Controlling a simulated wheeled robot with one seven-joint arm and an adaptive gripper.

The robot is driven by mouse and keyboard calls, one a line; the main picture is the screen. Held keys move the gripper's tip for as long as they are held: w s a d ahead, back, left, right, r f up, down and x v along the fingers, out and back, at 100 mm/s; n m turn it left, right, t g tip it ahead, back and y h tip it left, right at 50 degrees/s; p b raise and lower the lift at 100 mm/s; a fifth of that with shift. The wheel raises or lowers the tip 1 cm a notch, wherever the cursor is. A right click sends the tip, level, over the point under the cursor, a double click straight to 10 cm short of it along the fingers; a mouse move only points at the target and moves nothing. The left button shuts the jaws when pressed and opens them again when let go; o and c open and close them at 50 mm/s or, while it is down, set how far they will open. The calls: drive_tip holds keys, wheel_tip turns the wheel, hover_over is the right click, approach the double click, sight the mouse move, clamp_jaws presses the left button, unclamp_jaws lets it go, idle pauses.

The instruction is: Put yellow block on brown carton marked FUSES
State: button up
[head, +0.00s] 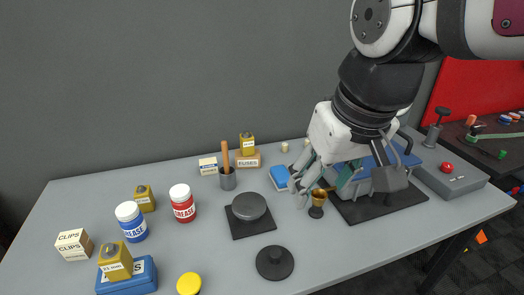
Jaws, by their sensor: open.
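The brown carton marked FUSES (248,161) lies at the back of the grey table. A yellow tin with a cap (247,144) appears to stand on top of it. Two similar yellow tins are at the left: one (143,199) stands on the table, and one (115,263) stands on a blue box. No plain yellow block can be told apart from these tins. My gripper (298,188) is open, to the right of the carton, with its fingers pointing down and left near a blue-and-white box (279,177) and a brass cup (317,201). Nothing shows between its fingers.
A grey holder with a wooden handle (227,177) and a small white box (208,166) stand left of the carton.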

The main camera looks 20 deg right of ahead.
drive_tip(key=s+f, duration=0.3)
drive_tip(key=s, duration=0.3)
drive_tip(key=shift+s+f, duration=0.2)
drive_tip(key=shift+s, duration=0.2)
drive_tip(key=shift+t, duration=0.3)
wheel_tip(320, 180, up, 4)
drive_tip(key=p, duration=0.3)
drive_tip(key=shift+s+r, duration=0.1)
drive_tip(key=shift+r, duration=0.05)
